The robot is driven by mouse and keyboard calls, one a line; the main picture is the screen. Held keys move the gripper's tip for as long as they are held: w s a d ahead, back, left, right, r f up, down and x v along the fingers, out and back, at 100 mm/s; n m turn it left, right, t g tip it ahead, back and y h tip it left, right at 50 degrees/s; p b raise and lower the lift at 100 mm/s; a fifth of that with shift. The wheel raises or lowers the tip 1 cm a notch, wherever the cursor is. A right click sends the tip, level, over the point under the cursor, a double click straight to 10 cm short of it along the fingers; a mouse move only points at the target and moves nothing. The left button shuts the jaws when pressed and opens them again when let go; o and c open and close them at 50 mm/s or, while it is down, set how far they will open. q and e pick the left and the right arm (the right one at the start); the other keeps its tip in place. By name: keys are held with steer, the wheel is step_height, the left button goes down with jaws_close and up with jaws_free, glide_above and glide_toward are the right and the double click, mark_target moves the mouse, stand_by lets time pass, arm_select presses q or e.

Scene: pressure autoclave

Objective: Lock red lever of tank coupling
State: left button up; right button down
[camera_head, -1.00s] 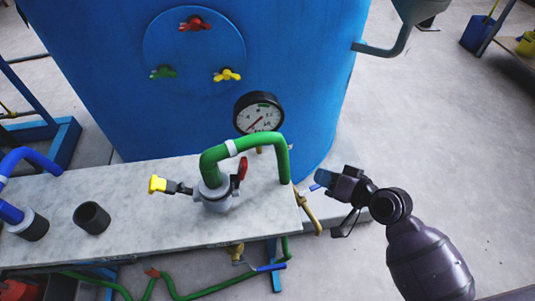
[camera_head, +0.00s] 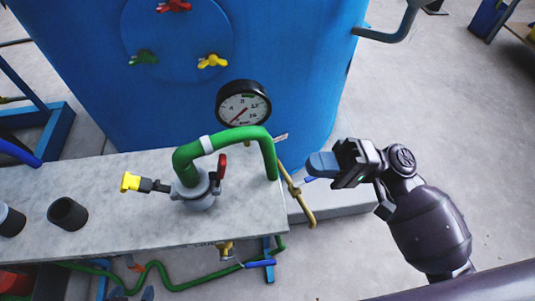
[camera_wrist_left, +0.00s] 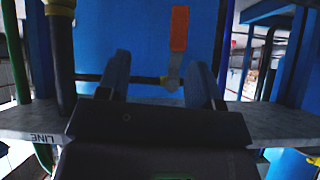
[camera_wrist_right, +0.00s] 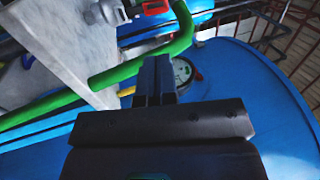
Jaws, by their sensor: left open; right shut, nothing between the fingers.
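The grey coupling (camera_head: 199,197) sits on the bench under the bent green pipe (camera_head: 222,142). Its red lever (camera_head: 222,166) stands upright on the right side, and a yellow-tipped lever (camera_head: 131,182) points left. My right gripper (camera_head: 322,164) is shut and empty, right of the green pipe and apart from the lever. In the right wrist view its closed fingers (camera_wrist_right: 154,76) lie near the pipe.
The large blue tank (camera_head: 290,40) stands behind the bench (camera_head: 120,232), with a round gauge (camera_head: 243,109) in front. A brass-coloured valve handle (camera_head: 300,200) hangs by the bench's right end. A dark open cup (camera_head: 67,214) stands at left. Green hose runs below the bench.

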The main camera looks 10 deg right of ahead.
arm_select(q)
steer(key=shift+r+p, duration=0.3)
steer(key=shift+p, duration=0.15)
arm_select(e)
steer(key=x, duration=1.3)
steer(key=shift+a, duration=0.35)
arm_select(q)
steer(key=shift+r, duration=0.1)
arm_select(e)
steer(key=shift+r, duration=0.15)
arm_select(q)
steer(key=shift+t, duration=0.3)
step_height(320, 180, up, 4)
steer(key=p, duration=0.4)
steer(key=shift+w+d+p, duration=0.1)
steer(key=shift+d+p, duration=0.05)
steer(key=shift+p, duration=0.15)
arm_select(e)
steer(key=h, duration=0.1)
steer(key=a+r+h, duration=0.1)
steer(key=h, duration=0.1)
steer(key=shift+a, duration=0.35)
arm_select(q)
steer(key=shift+w+r, duration=0.1)
arm_select(e)
steer(key=shift+d, duration=0.1)
